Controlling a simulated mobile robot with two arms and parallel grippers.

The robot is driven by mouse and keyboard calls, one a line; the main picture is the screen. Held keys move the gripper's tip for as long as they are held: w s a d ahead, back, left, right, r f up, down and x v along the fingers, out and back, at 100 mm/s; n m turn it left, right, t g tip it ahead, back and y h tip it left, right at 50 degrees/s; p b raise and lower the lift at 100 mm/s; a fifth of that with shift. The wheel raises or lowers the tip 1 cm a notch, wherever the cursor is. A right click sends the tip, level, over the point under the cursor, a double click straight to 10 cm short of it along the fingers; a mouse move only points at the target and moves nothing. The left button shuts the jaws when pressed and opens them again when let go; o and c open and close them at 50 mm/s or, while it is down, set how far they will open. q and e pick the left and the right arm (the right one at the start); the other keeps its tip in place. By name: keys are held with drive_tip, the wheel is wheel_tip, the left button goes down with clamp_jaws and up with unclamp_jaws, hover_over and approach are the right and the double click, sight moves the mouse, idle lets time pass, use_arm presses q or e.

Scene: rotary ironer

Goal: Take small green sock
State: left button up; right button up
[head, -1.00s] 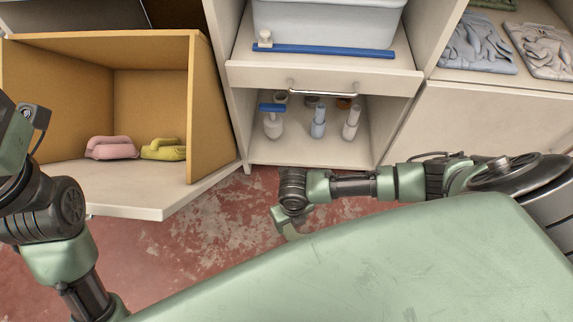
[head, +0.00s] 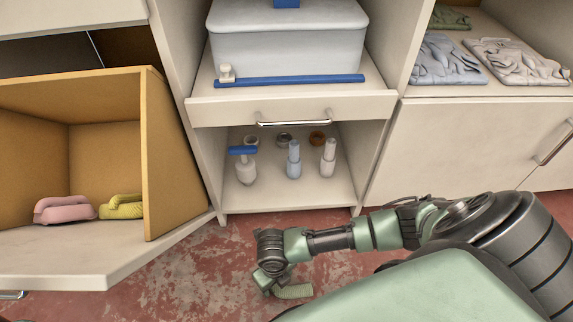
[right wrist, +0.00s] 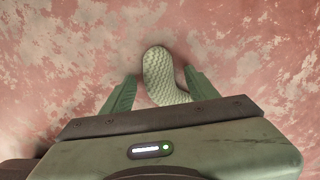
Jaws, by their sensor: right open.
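The small green sock (head: 293,291) is pale green and knitted, and lies by the red floor just right of my right gripper (head: 268,283). In the right wrist view the sock (right wrist: 160,72) shows between the two green fingers of the right gripper (right wrist: 159,78), with gaps on both sides. The fingers are open and do not hold it. The sock's near end is hidden behind the gripper body. Whether the sock touches the floor fully I cannot tell. My left gripper is out of view.
An open yellow-brown box unit (head: 158,160) at left holds a pink iron-shaped item (head: 64,210) and a yellow-green one (head: 122,207). A cabinet shelf (head: 310,195) with several bottles stands ahead. Folded cloths (head: 515,62) lie upper right. Worn red floor (head: 190,270) is free around the gripper.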

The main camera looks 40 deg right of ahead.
drive_tip(key=shift+c, duration=0.3)
clamp_jaws()
